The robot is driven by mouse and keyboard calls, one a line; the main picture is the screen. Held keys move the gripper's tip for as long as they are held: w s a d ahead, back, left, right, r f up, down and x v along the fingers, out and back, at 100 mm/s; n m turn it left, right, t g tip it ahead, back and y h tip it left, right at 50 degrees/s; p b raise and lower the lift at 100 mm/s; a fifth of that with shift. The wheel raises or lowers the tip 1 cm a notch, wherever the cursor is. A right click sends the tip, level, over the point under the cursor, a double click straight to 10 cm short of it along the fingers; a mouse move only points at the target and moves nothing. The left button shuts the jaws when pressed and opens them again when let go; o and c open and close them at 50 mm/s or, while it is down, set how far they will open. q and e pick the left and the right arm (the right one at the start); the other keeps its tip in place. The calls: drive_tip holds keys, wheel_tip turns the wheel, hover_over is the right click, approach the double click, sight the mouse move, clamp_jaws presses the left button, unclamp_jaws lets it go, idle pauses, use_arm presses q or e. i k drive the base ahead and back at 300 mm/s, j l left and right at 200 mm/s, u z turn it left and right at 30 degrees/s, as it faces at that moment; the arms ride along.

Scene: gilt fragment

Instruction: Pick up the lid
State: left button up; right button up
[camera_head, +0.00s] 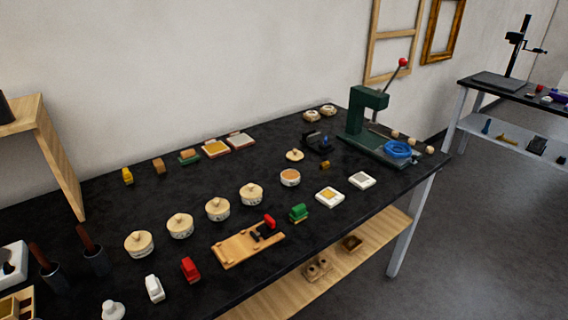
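A round pale wooden lid (294,155) with a small knob on top lies on the black worktable (330,215). It is just behind an open round jar (290,178) with a pale rim and a brownish inside. Several similar jars stand in a row to the left with lids on, the closest to the open jar being this lidded jar (251,194). Neither of my grippers shows in this view.
A dark tape-dispenser-like item (318,143) stands right of the lid, with a small yellow-brown block (325,165) nearby. A green lever press (368,125) stands at the far right.

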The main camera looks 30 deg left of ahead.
sight(295, 154)
drive_tip(key=i+l+u, duration=0.1)
drive_tip(key=l+u, duration=0.15)
drive_tip(key=u, duration=0.25)
drive_tip(key=l+u, duration=0.3)
drive_tip(key=u, duration=0.15)
drive_tip(key=i+l, duration=0.05)
